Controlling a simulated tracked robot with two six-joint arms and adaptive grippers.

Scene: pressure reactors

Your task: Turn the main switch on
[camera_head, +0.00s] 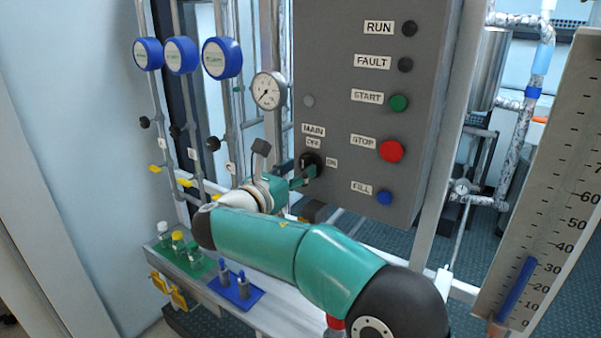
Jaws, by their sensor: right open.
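The main switch (312,162) is a black rotary knob on the grey control panel (335,60), below the MAIN and OFF labels and left of the ON label. My right gripper (304,176) is at the knob, its open green fingers reaching toward it from the left. The fingers overlap the knob's lower left edge in this view; I cannot tell whether they touch it. The knob's exact setting is too small to tell. My left gripper is not in view.
The panel also carries the green START button (399,102), red STOP button (391,151) and blue FILL button (384,198). A pressure gauge (268,91) sits left of the panel. A shelf with a green tray (186,262) and a blue tray (236,291) lies below.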

